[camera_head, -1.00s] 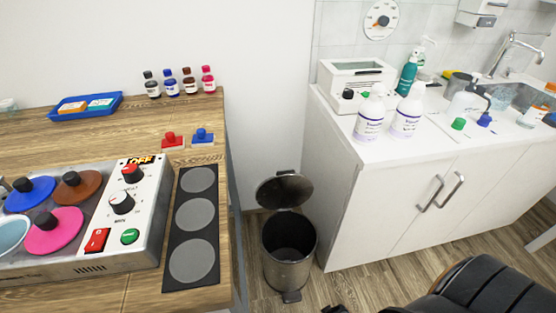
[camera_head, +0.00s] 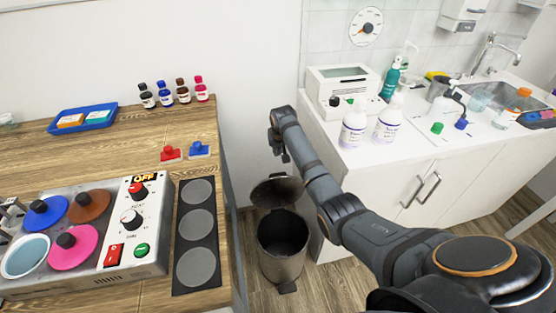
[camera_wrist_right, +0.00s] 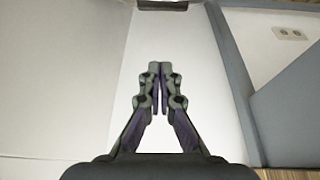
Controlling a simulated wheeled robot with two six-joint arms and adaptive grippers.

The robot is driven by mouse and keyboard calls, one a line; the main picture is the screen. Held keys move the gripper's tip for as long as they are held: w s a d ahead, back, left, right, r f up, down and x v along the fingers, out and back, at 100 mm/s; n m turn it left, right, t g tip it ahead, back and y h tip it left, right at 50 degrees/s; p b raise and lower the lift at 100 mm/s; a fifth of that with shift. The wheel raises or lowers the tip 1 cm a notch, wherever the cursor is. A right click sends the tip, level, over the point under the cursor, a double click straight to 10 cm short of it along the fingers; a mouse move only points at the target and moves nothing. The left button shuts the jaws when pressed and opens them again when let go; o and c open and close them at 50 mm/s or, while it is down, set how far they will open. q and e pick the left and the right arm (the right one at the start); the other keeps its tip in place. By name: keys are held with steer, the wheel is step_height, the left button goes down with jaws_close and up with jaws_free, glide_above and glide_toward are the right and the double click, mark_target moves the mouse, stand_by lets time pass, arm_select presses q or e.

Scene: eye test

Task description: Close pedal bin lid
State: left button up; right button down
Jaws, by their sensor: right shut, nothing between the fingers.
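The pedal bin (camera_head: 282,262) stands on the floor between the wooden table and the white cabinet. Its round dark lid (camera_head: 278,190) is open, tilted up at the back, and the bin's dark inside shows. A pedal (camera_head: 287,287) sticks out at its front foot. My right gripper (camera_head: 277,150) hangs above and behind the lid, apart from it, near the wall. In the right wrist view its fingertips (camera_wrist_right: 160,68) are together with nothing between them. The bin is not clearly seen in that view.
The wooden table (camera_head: 140,300) at left carries a control panel (camera_head: 130,230), lidded wells and small bottles. The white cabinet (camera_head: 370,185) at right carries bottles (camera_head: 355,122) and a sink. My right arm crosses in front of the cabinet. Floor shows around the bin.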

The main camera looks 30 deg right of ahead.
mark_target(278, 175)
step_height(278, 175, down, 8)
steer(key=shift+w+f+b, duration=0.15)
steer(key=shift+b, duration=0.35)
steer(key=shift+s+a+f, duration=0.15)
steer(key=shift+s, duration=0.3)
